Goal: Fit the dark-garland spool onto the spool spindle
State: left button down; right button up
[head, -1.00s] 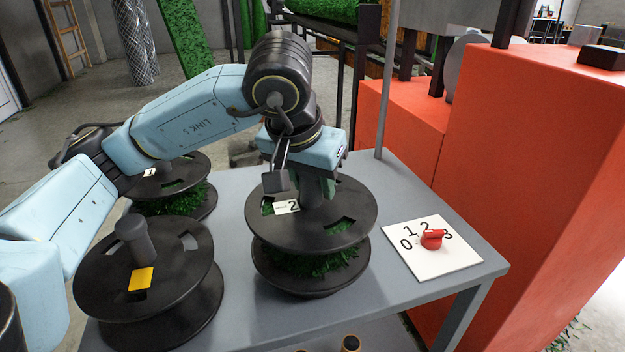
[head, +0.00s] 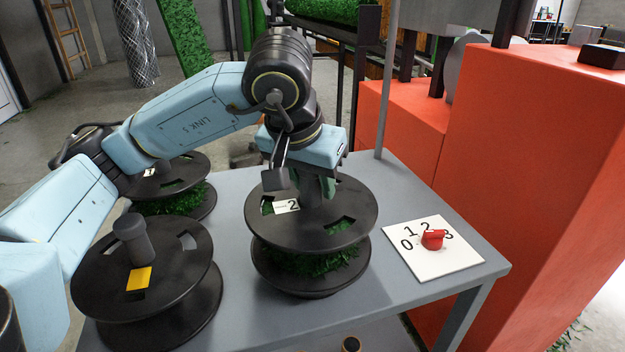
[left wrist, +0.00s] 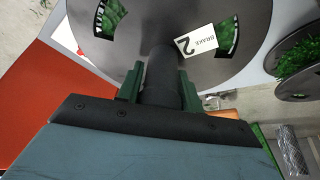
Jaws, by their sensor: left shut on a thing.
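A black spool wound with dark green garland (head: 311,264) sits upright on the grey table. A white label with a 2 lies on its top flange, and it reads "BRAKE 2" in the left wrist view. My left gripper (head: 316,190) points down at the spool's top centre. In the left wrist view its green fingers (left wrist: 160,88) are shut on the spool's dark central post (left wrist: 160,72). The spool appears to rest on the table. I cannot make out the spool spindle in either view. My right gripper is not in view.
An empty black spool with a yellow label (head: 138,278) stands at the front left. Another green-garland spool (head: 176,205) is behind it. A white 0-to-3 dial plate with a red knob (head: 432,240) lies at the table's right. Orange machine housings (head: 540,150) stand beyond the right edge.

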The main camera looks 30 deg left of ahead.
aim_at(316, 204)
pick_arm(q)
jog(key=shift+f+b, duration=1.25)
jog(key=shift+b, duration=0.05)
jog(key=shift+f, duration=0.1)
jog(key=shift+s+d+f+b, duration=0.1)
jog(key=shift+d+f+b, duration=0.25)
jog(key=shift+f+b, duration=0.4)
jog(key=shift+s+a+r+p, duration=0.1)
jog(key=shift+a+r+p, duration=0.05)
jog(key=shift+r+p, duration=0.55)
jog(key=shift+r, duration=0.1)
jog(key=shift+w+a+r, duration=0.15)
jog(key=shift+w+a, duration=0.05)
jog(key=shift+w, duration=0.05)
jog(key=shift+r+b, duration=0.1)
jog(key=shift+b, duration=0.25)
dwell(1.3)
